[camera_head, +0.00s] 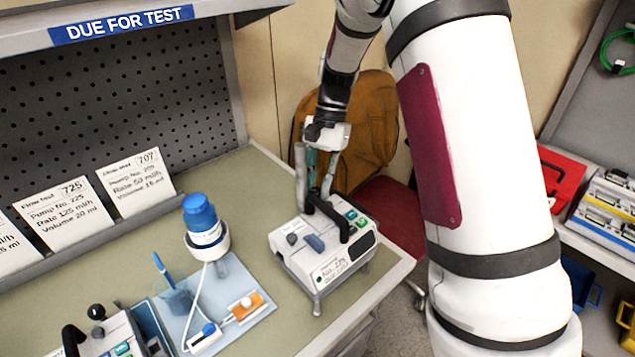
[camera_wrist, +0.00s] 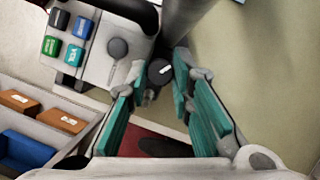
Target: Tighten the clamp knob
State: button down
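The pump (camera_head: 330,276), a white box with a black handle (camera_head: 327,214) and coloured keys, stands near the table's right corner in the head view. In the wrist view the pump (camera_wrist: 92,68) is at upper left. A round black knob with a white mark (camera_wrist: 160,71), apparently the clamp knob, sits beside the pump there. My gripper (camera_head: 315,190) points down at the pump's back side. In the wrist view my gripper (camera_wrist: 160,73) is open with its teal-padded fingers on either side of the black knob. Whether the pads touch it is unclear.
A blue-capped bottle (camera_head: 201,219) with tubing stands on a tray (camera_head: 233,317) left of the pump. Another pump (camera_head: 117,335) is at lower left. Cards (camera_head: 138,182) lean along the pegboard. Bins (camera_wrist: 40,125) show at left in the wrist view.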

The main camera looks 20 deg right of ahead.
jog(key=shift+m, duration=0.3)
jog(key=m+t+p, duration=0.1)
jog(key=m, duration=0.2)
jog(key=shift+s+d+y, duration=0.1)
jog(key=shift+s+y, duration=0.05)
jog(key=shift+y, duration=0.25)
jog(key=shift+s+m+t+p, duration=0.1)
jog(key=shift+m+t+p, duration=0.65)
jog(key=shift+m, duration=1.15)
jog(key=c, duration=1.4)
grip_release()
